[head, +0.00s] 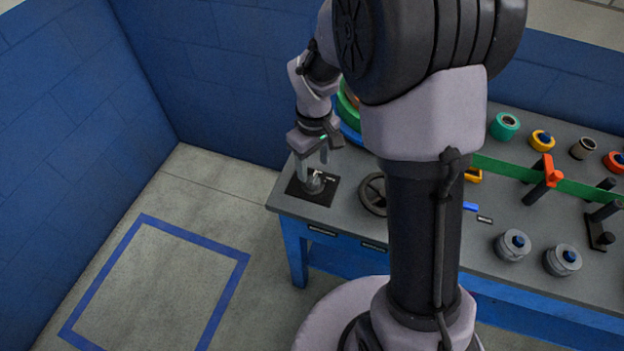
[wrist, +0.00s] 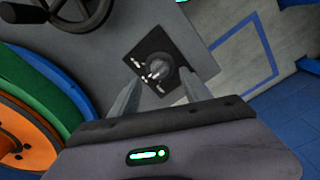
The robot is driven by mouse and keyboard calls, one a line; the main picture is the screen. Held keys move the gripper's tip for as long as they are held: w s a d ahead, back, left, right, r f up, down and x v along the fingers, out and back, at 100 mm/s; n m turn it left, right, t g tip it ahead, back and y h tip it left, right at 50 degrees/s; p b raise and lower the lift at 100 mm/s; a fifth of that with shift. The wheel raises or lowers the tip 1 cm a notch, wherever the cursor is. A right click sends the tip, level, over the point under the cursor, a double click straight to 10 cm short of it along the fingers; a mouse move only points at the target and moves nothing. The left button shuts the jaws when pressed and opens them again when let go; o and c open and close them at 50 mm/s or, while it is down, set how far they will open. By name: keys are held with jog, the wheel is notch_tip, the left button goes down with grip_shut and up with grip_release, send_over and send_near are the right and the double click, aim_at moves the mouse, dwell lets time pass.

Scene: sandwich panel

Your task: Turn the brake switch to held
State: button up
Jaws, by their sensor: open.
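The brake switch (head: 315,183) is a grey knob on a black square plate (head: 322,196) at the left end of the bench. In the wrist view the knob (wrist: 162,68) sits on its dark plate (wrist: 147,46) with small white marks, too small to read. My gripper (head: 314,164) is over the knob, pointing down. In the wrist view its two fingers (wrist: 160,84) are apart, one on each side of the knob. I cannot tell whether either finger touches it.
A black handwheel (head: 373,193) stands on the bench (head: 425,243) right of the plate. Large green, blue and orange discs (wrist: 40,100) stand close beside my gripper. Weights, coloured rings and a green strip (head: 515,178) lie farther right. A blue floor square (head: 193,238) is empty.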

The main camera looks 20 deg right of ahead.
aim_at(313, 177)
notch_tip(313, 177, down, 6)
jog(key=shift+r+b, duration=0.1)
jog(key=shift+b, duration=0.8)
jog(key=shift+w, duration=0.1)
grip_shut()
